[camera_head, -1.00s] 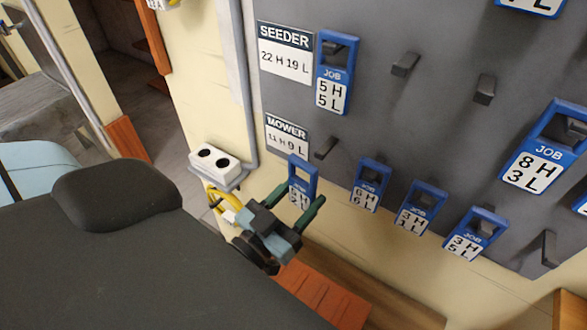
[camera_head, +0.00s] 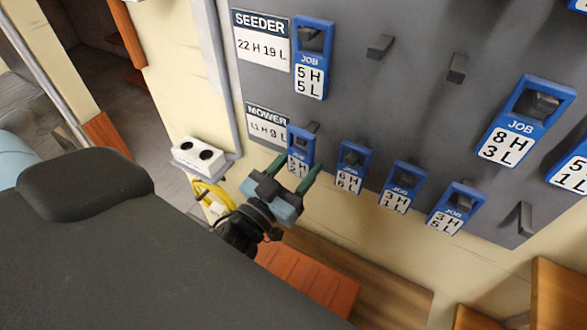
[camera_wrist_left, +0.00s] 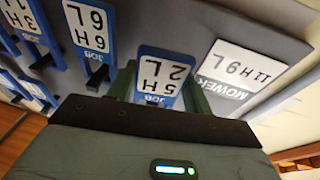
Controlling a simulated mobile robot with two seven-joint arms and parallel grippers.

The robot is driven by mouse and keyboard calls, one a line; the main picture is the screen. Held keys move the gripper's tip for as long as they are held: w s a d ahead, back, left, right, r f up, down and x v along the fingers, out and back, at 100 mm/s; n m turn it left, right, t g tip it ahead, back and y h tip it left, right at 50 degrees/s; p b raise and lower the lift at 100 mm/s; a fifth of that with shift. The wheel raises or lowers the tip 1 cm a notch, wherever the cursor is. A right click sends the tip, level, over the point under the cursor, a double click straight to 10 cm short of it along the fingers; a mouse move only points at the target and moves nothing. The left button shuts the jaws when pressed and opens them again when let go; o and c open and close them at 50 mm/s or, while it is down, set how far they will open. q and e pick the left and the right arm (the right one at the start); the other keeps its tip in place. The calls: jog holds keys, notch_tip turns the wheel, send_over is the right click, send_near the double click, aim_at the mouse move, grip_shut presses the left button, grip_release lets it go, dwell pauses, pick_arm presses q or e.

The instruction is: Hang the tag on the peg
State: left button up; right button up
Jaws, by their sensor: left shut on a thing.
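The blue tag (camera_head: 299,161) reading 5 H 2 L is between the fingers of my left gripper (camera_head: 298,167), which is shut on it. The tag is upright at the grey board, just right of the MOWER label (camera_head: 268,125). The dark peg (camera_head: 313,127) of the mower row shows at the tag's upper right edge. I cannot tell whether it passes through the tag's opening. In the left wrist view the tag (camera_wrist_left: 163,75) appears upside down between the green fingers, its opening hidden by the gripper body. My right gripper is not in view.
Other blue tags hang to the right, the nearest being the 6 H 6 L tag (camera_head: 350,168). The SEEDER label (camera_head: 262,40) and the 5 H 5 L tag (camera_head: 311,75) are above. Two bare pegs (camera_head: 380,46) (camera_head: 457,68) stick out. A white socket box (camera_head: 198,153) is left.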

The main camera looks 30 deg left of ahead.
pick_arm(q)
jog(key=shift+w, duration=0.7)
jog(key=shift+w+a+f, duration=0.1)
jog(key=shift+w+f, duration=0.4)
jog(key=shift+f, duration=0.1)
jog(key=o, duration=1)
jog(key=shift+c, duration=0.5)
